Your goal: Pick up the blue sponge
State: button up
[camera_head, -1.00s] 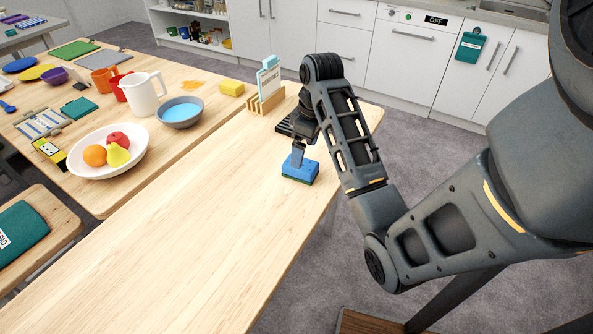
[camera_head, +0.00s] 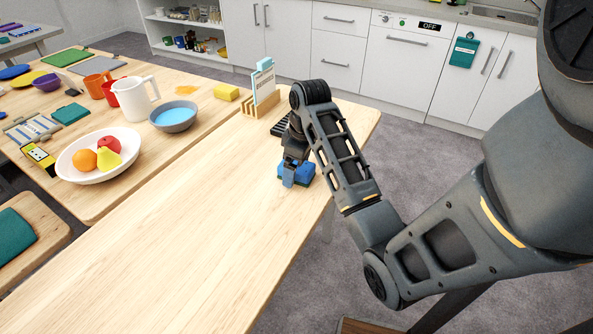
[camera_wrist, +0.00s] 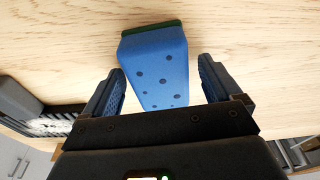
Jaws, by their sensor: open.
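The blue sponge (camera_head: 306,173) lies on the near wooden table, close to its right edge. In the wrist view the sponge (camera_wrist: 155,68) shows a blue body with dark spots and a dark green layer at its far end. My gripper (camera_head: 288,178) is low at the sponge, partly hiding it in the head view. In the wrist view my gripper (camera_wrist: 162,85) is open, with one finger on each side of the sponge's near part. Gaps show between the fingers and the sponge.
The near table (camera_head: 190,235) is clear to the left and front. The far table holds a fruit bowl (camera_head: 70,169), a blue-filled bowl (camera_head: 174,117), a white pitcher (camera_head: 134,98) and a yellow sponge (camera_head: 227,92).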

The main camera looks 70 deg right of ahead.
jog(key=shift+f, duration=0.2)
dwell(0.5)
jog(key=c, duration=1)
jog(key=shift+r, duration=0.1)
